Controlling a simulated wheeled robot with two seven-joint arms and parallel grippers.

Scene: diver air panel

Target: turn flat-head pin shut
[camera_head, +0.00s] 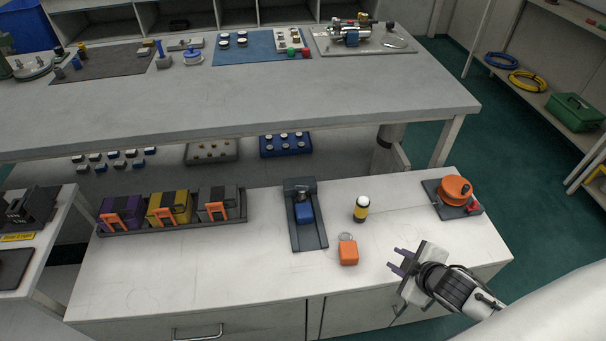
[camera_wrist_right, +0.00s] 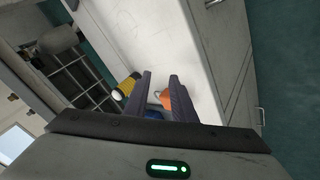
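I cannot make out for sure which part is the flat-head pin. A blue-and-grey device (camera_head: 304,213) stands in a dark holder (camera_head: 311,239) at the middle of the near white counter. An orange reel-like disc (camera_head: 455,189) with a red piece (camera_head: 474,206) sits on a dark plate at the counter's right. My right gripper (camera_head: 397,260) is open and empty above the counter's right front, apart from everything. In the right wrist view its two fingers (camera_wrist_right: 160,84) are spread, with an orange block (camera_wrist_right: 167,98) seen past them. My left gripper is not in view.
The orange block (camera_head: 348,252) with a ring and a yellow-black cylinder (camera_head: 361,208) stand between the holder and my right gripper. A tray (camera_head: 170,226) of purple, yellow and grey cases is at left. A grey table (camera_head: 240,95) stands behind.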

